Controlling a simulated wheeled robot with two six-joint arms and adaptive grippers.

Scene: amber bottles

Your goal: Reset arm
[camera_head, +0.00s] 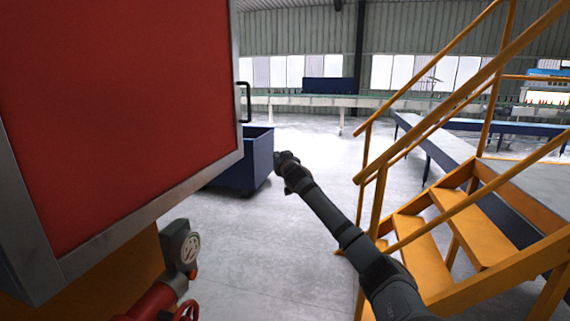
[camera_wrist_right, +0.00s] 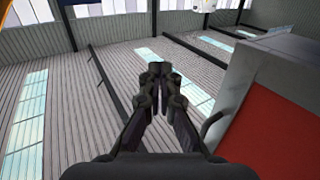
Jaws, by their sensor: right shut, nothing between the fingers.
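My right arm reaches up from the lower right in the head view. Its gripper (camera_head: 287,165) is in mid-air in front of the blue bin. In the right wrist view the right gripper (camera_wrist_right: 158,68) has its fingertips together, with nothing between them. My left gripper does not show in either view. No amber bottles can be made out clearly near the gripper.
A red panel with a grey frame (camera_head: 120,110) fills the left. A blue bin (camera_head: 246,165) stands beyond it. A gauge (camera_head: 186,249) and red pipe are below. Yellow stairs with railings (camera_head: 450,230) stand right, close to my right arm. Open floor (camera_head: 320,145) lies between.

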